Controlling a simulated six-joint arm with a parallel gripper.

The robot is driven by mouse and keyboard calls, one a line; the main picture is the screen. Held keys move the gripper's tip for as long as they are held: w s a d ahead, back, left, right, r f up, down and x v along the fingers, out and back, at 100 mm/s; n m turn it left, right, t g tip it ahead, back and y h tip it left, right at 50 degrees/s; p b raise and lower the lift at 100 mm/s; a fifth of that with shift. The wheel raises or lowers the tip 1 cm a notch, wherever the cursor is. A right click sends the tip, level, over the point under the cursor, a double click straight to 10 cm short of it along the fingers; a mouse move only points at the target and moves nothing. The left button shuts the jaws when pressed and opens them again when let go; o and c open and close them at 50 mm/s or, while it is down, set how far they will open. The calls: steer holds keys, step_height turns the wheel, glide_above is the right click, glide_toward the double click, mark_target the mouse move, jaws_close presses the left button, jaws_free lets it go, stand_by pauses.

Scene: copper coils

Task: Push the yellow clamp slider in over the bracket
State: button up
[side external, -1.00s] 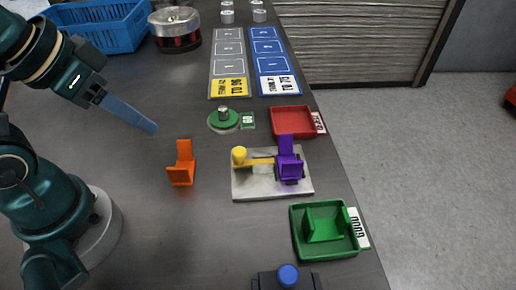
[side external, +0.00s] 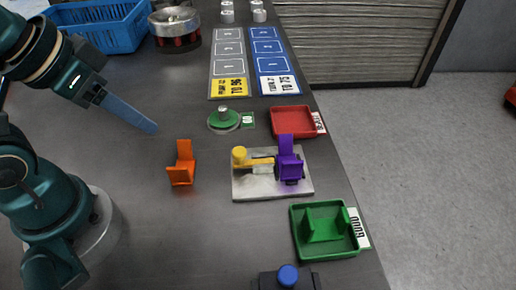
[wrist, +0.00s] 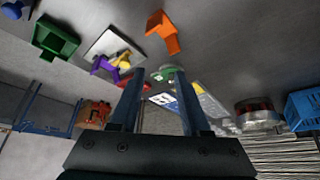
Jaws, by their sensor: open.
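The yellow clamp slider (side external: 258,162), with a round yellow knob at its left end, lies on a light metal plate (side external: 244,187). Its right end reaches the left side of the purple bracket (side external: 287,163); I cannot tell if they touch. The purple bracket stands upright on the plate. In the wrist view the slider (wrist: 124,62) and bracket (wrist: 102,65) show small and far off. My gripper (side external: 152,127) is up and left of the plate, apart from everything. In the wrist view its two fingers (wrist: 160,98) are spread with nothing between them.
An orange bracket (side external: 181,168) stands on the table between my arm and the plate. A red tray (side external: 292,121) is behind the plate, and a green tray (side external: 352,249) holding a green bracket is in front. A green disc (side external: 222,121) lies behind. The table left of the plate is mostly clear.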

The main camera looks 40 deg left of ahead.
steer(key=shift+o, duration=0.6)
steer(key=w+d+r+m, duration=0.1)
steer(key=w+r+m, duration=0.25)
steer(key=m, duration=0.45)
steer(key=m+g, duration=0.6)
steer(key=m, duration=0.4)
glide_above(239, 151)
step_height(239, 151, down, 9)
steer(key=shift+w+f, duration=0.1)
steer(key=shift+f, duration=2.6)
